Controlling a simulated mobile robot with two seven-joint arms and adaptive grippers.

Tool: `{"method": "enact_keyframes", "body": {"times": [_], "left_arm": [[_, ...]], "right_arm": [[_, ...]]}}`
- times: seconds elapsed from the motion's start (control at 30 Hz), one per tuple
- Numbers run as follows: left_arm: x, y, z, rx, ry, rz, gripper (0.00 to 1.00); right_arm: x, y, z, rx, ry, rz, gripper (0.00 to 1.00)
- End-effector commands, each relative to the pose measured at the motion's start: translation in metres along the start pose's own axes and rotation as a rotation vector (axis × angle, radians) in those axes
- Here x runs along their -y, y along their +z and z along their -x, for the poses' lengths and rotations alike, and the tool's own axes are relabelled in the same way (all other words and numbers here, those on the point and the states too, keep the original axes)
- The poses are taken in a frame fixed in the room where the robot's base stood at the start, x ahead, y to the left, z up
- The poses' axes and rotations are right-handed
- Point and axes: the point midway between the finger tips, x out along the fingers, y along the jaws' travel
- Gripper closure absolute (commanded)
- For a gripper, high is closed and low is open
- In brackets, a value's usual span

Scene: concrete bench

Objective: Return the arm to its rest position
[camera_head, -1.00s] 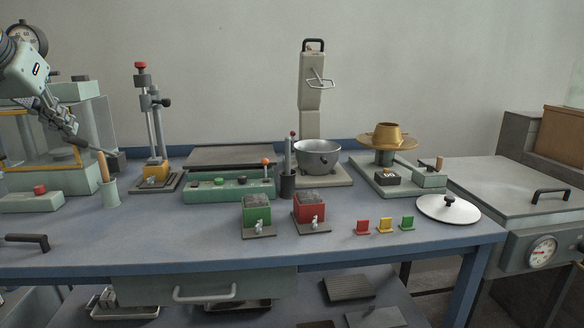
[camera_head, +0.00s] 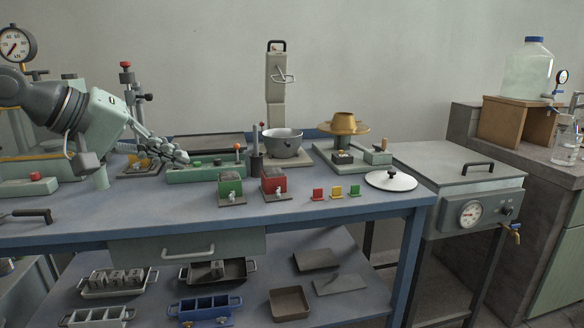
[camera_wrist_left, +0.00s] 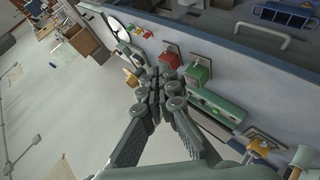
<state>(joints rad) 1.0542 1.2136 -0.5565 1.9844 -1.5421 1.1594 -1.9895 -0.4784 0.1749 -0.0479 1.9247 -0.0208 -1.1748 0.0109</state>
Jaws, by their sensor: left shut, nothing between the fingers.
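My left gripper (camera_head: 180,155) comes in from the left in the head view. My right gripper shows in neither view.
A green box (camera_head: 230,190) and a red box (camera_head: 273,182) stand right of the gripper. Behind are a grey pot (camera_head: 283,145) and a press stand (camera_head: 128,95).

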Motion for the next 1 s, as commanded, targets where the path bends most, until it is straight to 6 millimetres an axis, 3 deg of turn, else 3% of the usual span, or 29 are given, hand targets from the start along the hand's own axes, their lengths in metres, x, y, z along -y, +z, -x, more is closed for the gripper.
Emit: {"method": "enact_keyframes", "body": {"times": [0.03,0.13,0.2,0.27,0.37,0.4,0.5,0.53,0.67,0.77,0.87,1.0], "left_arm": [[-0.019,0.025,-0.028,0.096,0.126,0.155,1.0],[-0.065,0.061,-0.062,0.311,0.407,0.618,1.0],[-0.085,0.065,-0.072,0.458,0.577,0.995,1.0],[-0.086,0.055,-0.08,0.576,0.706,1.344,1.0],[-0.049,0.025,-0.098,0.739,0.901,1.965,1.0],[-0.021,0.013,-0.108,0.785,0.977,2.212,1.0],[0.05,0.002,-0.131,0.835,1.132,2.68,1.0],[0.072,0.002,-0.138,-0.831,-1.171,-2.786,1.0],[0.167,0.021,-0.165,-0.581,-1.015,-2.393,1.0],[0.236,0.051,-0.181,-0.412,-0.935,-2.118,1.0],[0.299,0.093,-0.193,-0.259,-0.876,-1.855,1.0],[0.378,0.168,-0.199,-0.057,-0.823,-1.503,1.0]], "right_arm": [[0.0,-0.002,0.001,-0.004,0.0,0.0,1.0],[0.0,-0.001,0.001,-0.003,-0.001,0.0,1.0],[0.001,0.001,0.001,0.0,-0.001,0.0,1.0],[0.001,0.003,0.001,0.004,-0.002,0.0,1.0],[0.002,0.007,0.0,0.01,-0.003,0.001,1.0],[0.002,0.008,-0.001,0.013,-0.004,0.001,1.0],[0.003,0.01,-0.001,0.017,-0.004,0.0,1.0],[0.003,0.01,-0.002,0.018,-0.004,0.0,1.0],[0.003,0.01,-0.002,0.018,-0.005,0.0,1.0],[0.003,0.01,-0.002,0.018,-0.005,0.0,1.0],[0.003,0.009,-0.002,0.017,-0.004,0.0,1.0],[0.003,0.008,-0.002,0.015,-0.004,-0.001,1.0]]}}
